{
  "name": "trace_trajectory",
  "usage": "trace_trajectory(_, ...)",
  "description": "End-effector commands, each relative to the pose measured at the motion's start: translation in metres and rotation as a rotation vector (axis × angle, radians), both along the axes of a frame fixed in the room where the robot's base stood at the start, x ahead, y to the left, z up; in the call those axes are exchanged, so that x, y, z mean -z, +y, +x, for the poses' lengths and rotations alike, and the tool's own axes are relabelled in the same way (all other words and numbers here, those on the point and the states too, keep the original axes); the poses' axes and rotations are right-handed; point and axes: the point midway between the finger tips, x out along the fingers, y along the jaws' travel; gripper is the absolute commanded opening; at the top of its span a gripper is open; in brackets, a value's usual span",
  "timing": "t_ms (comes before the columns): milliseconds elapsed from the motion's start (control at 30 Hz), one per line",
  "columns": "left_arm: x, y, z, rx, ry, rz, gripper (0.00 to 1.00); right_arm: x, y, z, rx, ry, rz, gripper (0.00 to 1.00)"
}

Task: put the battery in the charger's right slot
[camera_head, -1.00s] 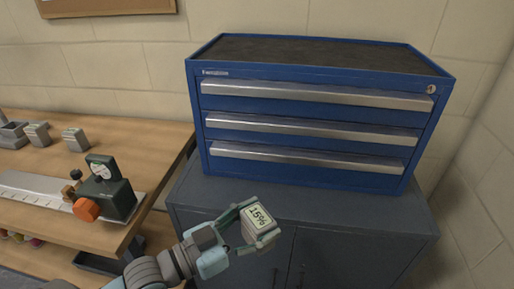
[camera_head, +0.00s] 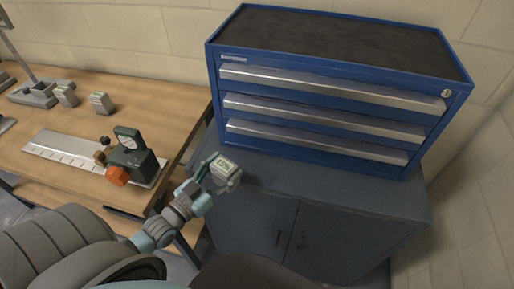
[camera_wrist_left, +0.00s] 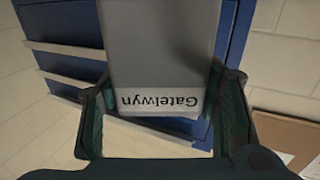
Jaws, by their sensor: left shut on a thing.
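My left gripper (camera_head: 220,175) is shut on a pale grey battery (camera_head: 224,165) and holds it up in front of the grey cabinet. The battery's top has a small pale display, too small to read now. In the left wrist view the battery (camera_wrist_left: 163,45) sits between the two fingers (camera_wrist_left: 165,125), with an upside-down "Gatelwyn" label. A grey tray-like unit (camera_head: 37,98) at the back left of the workbench may be the charger; its slots cannot be made out. My right gripper is not in view.
Two similar blocks (camera_head: 101,102) stand on the wooden workbench (camera_head: 60,135). A dark green device with an orange knob (camera_head: 118,176) sits on a metal plate near the bench's right edge. A blue drawer chest (camera_head: 330,95) stands on the grey cabinet (camera_head: 345,220).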

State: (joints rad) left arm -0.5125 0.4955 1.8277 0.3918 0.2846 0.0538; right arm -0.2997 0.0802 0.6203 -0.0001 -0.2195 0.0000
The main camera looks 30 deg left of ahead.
Motion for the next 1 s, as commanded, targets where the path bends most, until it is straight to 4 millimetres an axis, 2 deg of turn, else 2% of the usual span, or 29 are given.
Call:
trace_trajectory(33, 0.006, -0.003, 0.018, 0.000, -0.010, -0.001, 0.00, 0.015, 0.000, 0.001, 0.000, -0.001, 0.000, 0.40)
trace_trajectory(133, 0.009, -0.007, 0.047, 0.002, -0.010, 0.000, 0.00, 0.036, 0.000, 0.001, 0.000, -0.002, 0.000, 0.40)
trace_trajectory(367, 0.008, -0.012, 0.081, 0.004, -0.007, 0.000, 0.00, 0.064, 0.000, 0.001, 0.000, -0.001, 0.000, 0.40)
trace_trajectory(500, 0.008, -0.016, 0.110, 0.001, -0.009, -0.001, 0.00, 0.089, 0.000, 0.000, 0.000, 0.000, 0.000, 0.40)
trace_trajectory(600, 0.020, -0.016, 0.108, 0.001, -0.001, -0.001, 0.00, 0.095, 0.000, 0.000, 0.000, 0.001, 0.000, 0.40)
trace_trajectory(833, 0.017, -0.016, 0.108, 0.002, -0.001, 0.000, 0.00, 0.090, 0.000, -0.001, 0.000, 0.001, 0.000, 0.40)
trace_trajectory(967, 0.021, -0.016, 0.108, 0.002, -0.002, 0.000, 0.00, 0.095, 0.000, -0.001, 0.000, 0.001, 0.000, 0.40)
trace_trajectory(1000, 0.021, -0.016, 0.108, 0.001, 0.001, 0.000, 0.62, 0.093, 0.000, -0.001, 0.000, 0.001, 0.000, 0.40)
